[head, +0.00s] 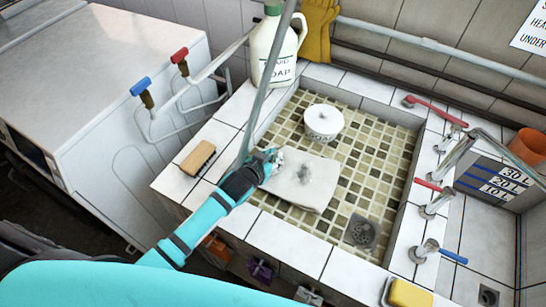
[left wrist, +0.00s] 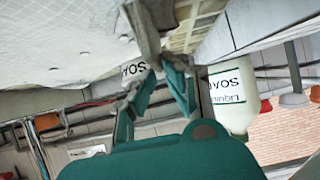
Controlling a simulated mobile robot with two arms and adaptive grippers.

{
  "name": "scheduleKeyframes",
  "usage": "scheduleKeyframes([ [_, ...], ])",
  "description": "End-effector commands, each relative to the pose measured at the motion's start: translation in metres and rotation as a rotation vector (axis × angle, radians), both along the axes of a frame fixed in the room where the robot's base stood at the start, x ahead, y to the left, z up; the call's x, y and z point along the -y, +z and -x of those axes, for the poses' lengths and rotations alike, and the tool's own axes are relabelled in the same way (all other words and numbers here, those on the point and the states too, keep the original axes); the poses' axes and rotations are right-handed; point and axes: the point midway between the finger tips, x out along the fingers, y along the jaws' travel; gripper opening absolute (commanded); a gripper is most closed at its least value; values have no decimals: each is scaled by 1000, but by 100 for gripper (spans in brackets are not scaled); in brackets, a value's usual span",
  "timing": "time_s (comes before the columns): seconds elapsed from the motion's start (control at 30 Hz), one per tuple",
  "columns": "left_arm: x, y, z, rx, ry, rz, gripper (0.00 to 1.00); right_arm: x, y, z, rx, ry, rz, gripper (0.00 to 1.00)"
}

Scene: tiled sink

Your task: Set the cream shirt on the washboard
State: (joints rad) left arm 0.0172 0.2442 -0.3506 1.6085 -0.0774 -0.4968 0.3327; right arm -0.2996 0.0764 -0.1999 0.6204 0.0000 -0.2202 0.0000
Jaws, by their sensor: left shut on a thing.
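The cream shirt (head: 303,188) looks like a flat, folded pale slab with grey stains, low in the tiled sink (head: 388,165). My left gripper (head: 272,162) is shut on the shirt at its upper left edge. The gripper's teal and grey fingers (left wrist: 155,50) also show in the left wrist view, where a pale speckled surface fills the upper left; I cannot tell if it is the shirt. I cannot make out a washboard in either view. My right gripper is not in view.
Taps (head: 437,200) line the right side.

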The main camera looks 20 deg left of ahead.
Motion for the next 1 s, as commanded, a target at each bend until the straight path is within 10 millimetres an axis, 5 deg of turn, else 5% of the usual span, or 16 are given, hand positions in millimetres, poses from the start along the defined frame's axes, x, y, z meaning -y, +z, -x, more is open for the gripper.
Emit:
scheduleKeyframes([
  [0.17, 0, -6, 0, 1, 0, 1, 0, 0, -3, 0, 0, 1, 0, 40],
  [0.2, 0, -5, 0, 1, 0, 1, 16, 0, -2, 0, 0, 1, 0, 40],
  [0.33, 0, -5, 0, 0, 0, 1, 32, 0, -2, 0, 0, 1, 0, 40],
  [0.7, 0, 2, 0, 0, 0, -1, 34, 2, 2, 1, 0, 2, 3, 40],
  [1.0, -7, 30, 42, -6, 1, 1, 34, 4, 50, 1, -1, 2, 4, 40],
])
